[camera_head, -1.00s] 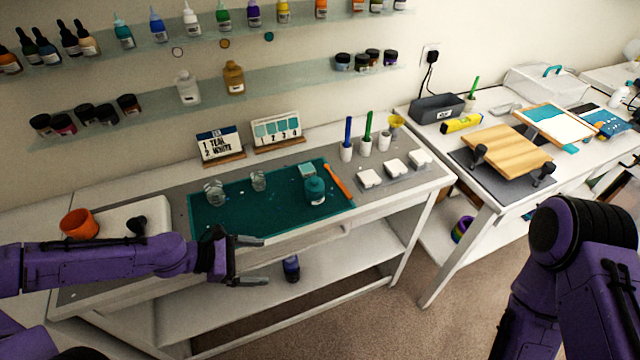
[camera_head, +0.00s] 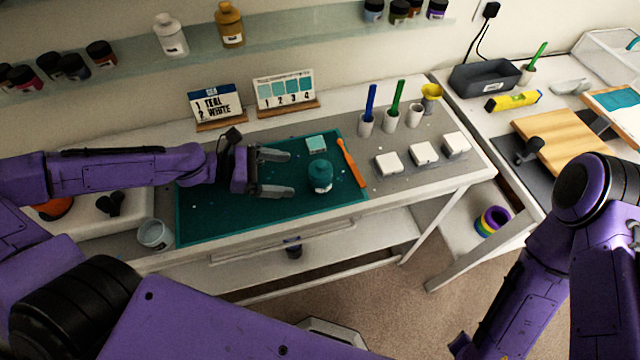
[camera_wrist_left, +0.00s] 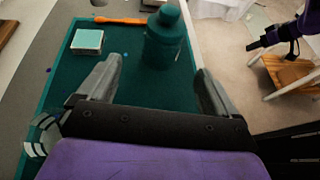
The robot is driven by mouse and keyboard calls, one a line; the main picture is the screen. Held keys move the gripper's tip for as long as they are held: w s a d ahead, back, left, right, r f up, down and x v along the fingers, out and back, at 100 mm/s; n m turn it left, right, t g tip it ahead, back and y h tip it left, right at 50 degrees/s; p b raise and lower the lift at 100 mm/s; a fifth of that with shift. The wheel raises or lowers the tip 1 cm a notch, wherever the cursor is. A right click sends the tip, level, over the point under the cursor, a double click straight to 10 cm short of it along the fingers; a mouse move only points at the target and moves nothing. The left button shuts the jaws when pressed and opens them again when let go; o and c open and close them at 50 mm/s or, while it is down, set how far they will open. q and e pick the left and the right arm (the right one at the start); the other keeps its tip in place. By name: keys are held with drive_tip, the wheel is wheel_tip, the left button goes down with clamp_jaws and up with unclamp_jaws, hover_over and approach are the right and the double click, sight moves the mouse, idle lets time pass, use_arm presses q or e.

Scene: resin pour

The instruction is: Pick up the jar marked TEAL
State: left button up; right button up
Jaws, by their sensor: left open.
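The teal jar (camera_head: 320,177) stands upright on the dark green mat (camera_head: 215,222), with a pale label low on its side. My left gripper (camera_head: 291,173) is open and empty over the mat, just left of the jar, its fingers pointing at it. In the left wrist view the jar (camera_wrist_left: 166,42) stands ahead of the two spread fingers (camera_wrist_left: 155,85), apart from them. My right arm shows at the right; its gripper is out of view.
A small teal-topped block (camera_head: 316,144) and an orange tool (camera_head: 351,163) lie on the mat near the jar. White blocks (camera_head: 423,152) sit to the right. A clear cup (camera_head: 154,235) stands at the mat's left.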

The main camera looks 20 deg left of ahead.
sight(309, 177)
use_arm(q)
drive_tip(key=b+x, duration=0.4)
drive_tip(key=f+b+x, duration=0.1)
drive_tip(key=x, duration=0.1)
drive_tip(key=shift+s+d+f+b, duration=0.1)
drive_tip(key=shift+d+f+b, duration=0.1)
drive_tip(key=shift+b, duration=0.2)
drive_tip(key=shift+w+d+r, duration=0.25)
drive_tip(key=shift+d, duration=0.15)
drive_tip(key=shift+r, duration=0.1)
drive_tip(key=c, duration=1.4)
